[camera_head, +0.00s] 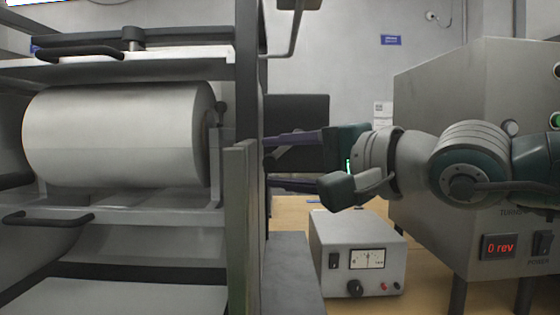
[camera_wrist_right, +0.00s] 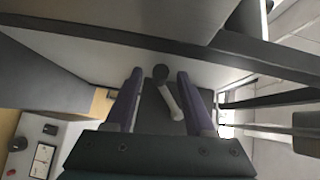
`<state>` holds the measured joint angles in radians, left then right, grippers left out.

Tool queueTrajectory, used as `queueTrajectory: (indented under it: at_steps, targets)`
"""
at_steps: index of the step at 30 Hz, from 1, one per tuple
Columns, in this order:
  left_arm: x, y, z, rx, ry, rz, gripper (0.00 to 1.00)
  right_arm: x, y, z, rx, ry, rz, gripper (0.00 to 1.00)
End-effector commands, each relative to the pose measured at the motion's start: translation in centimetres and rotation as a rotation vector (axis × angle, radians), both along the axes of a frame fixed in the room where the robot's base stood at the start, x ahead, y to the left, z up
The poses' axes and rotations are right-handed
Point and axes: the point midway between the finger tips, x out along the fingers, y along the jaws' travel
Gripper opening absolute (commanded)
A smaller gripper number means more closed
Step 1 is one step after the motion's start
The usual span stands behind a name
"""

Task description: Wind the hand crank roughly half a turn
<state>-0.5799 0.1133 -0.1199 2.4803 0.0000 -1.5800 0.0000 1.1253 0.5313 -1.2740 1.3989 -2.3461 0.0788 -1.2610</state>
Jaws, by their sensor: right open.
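In the right wrist view, the hand crank (camera_wrist_right: 172,100) is a grey arm with a dark round knob, seen against a dark panel. My right gripper (camera_wrist_right: 160,74) is open, with one purple finger on each side of the crank in the picture. No contact shows, and I cannot tell how deep the crank sits between the fingers. In the head view, my right gripper (camera_head: 268,162) reaches in from the right, its fingertips at the edge of the machine's side post. I cannot make out the crank there. My left gripper is not in view.
A machine with a large pale roller (camera_head: 120,130) and a grey side post (camera_head: 240,220) fills the left. A meter box (camera_head: 335,262) stands on the wooden table below my right gripper. At right, a grey cabinet (camera_head: 430,100) has a red display (camera_head: 499,247) reading "0 rev".

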Motion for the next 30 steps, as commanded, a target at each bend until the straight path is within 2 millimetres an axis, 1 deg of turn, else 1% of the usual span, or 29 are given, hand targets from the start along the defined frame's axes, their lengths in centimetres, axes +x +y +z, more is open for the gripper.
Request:
queueTrajectory:
  at_steps: [6,20,21,30]
  targets:
    - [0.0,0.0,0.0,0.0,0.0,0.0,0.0,0.01,0.01,0.01,0.0,0.0,0.0,0.53]
    - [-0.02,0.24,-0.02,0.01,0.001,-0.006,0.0,-0.01,-0.01,0.01,0.001,-0.001,0.0,0.02]
    - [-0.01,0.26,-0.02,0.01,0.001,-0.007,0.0,-0.01,-0.01,0.01,0.001,-0.001,0.0,0.0]
    - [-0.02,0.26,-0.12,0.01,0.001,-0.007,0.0,-0.01,0.0,-0.03,0.002,-0.001,0.0,0.0]
